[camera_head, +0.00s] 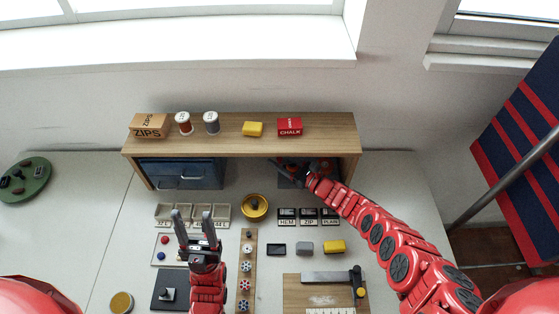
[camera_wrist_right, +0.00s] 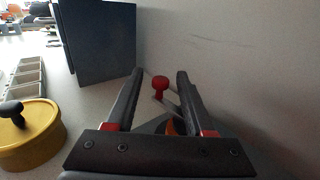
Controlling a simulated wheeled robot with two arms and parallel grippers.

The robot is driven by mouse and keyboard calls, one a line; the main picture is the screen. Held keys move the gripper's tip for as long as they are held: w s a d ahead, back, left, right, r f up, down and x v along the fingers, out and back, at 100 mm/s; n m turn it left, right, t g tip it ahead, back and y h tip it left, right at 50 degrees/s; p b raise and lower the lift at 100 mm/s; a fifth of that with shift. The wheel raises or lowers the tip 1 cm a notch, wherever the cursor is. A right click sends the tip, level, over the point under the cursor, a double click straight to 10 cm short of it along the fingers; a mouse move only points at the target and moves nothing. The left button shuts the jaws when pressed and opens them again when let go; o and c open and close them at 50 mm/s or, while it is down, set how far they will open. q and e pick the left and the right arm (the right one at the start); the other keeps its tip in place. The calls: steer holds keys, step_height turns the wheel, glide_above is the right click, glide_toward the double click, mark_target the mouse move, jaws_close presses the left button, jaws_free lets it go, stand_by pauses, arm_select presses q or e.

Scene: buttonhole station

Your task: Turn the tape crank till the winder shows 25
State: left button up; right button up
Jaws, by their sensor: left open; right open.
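The tape winder (camera_head: 287,182) is a dark thing under the wooden shelf, mostly hidden by my right arm. In the right wrist view its crank shows as a red knob (camera_wrist_right: 160,84) on a pale metal arm, with a bit of orange below. My right gripper (camera_head: 282,163) reaches under the shelf and is open. In the right wrist view its fingers (camera_wrist_right: 160,76) stand apart on either side of the red knob, with gaps showing; I cannot tell the depth between them. The winder's number is not visible. My left gripper (camera_head: 192,213) is open and empty above the table's left part.
The wooden shelf (camera_head: 240,146) stands over the winder, with a blue drawer cabinet (camera_head: 181,174) under its left side. A yellow round tin (camera_head: 255,207) with a dark knob stands in front.

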steer(key=shift+w+a, duration=0.1)
jaws_close()
stand_by(0.3)
steer(key=shift+w+a+r+m+t+h+p, duration=0.15)
steer(key=shift+m+t+h+p, duration=0.25)
steer(key=shift+p, duration=0.25)
steer(key=shift+w+m+t+h, duration=0.15)
steer(key=shift+m+t+h, duration=0.45)
steer(key=shift+t+h, duration=0.1)
steer(key=shift+w, duration=0.1)
